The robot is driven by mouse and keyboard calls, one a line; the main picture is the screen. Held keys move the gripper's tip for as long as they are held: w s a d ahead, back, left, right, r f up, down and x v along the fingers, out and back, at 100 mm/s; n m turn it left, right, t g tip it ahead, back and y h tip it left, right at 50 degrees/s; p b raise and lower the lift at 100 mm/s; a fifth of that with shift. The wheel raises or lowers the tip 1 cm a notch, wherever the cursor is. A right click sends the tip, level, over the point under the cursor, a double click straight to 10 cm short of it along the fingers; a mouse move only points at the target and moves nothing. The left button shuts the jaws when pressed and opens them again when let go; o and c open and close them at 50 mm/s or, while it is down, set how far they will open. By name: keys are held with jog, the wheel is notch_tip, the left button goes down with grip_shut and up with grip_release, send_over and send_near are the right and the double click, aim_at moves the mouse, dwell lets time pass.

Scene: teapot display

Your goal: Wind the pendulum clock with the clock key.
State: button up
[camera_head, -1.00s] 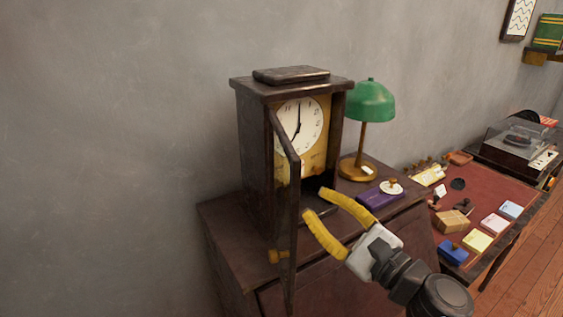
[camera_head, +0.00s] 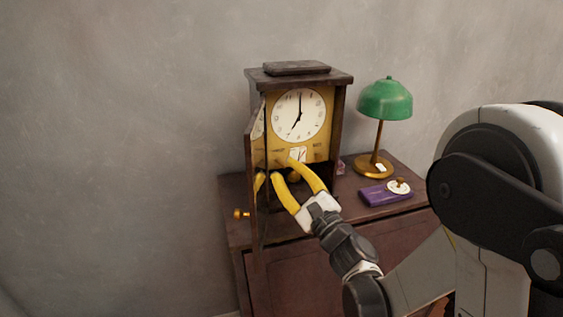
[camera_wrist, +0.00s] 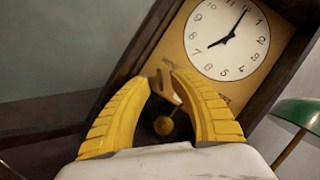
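The pendulum clock (camera_head: 337,90) stands on a dark wooden cabinet, its glazed door (camera_head: 252,190) swung open on the left. The white dial (camera_head: 298,115) also shows in the wrist view (camera_wrist: 227,40). My gripper (camera_head: 284,168) reaches the lower front of the clock, its yellow fingers bent inward with a gap between the tips. In the wrist view (camera_wrist: 168,80) the brass pendulum bob (camera_wrist: 163,125) shows behind that gap. A small brownish shape lies near the tips; I cannot tell what it is. I cannot make out the clock key for certain.
A green lamp (camera_head: 385,98) stands right of the clock. A purple case (camera_head: 380,196) lies in front of it, with a small white round thing with a brass knob (camera_head: 400,186). A brass knob (camera_head: 240,213) shows at the left. My arm covers the right side.

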jog(key=shift+x, duration=1)
jog(key=shift+c, duration=0.4)
grip_shut()
jog(key=shift+f+m+b, duration=0.1)
jog(key=shift+m+b, duration=0.2)
jog(key=shift+m+t+h+b, duration=0.7)
jog(key=shift+m, duration=1.2)
jog(key=shift+m+t+h+b, duration=0.7)
jog(key=shift+m, duration=1.2)
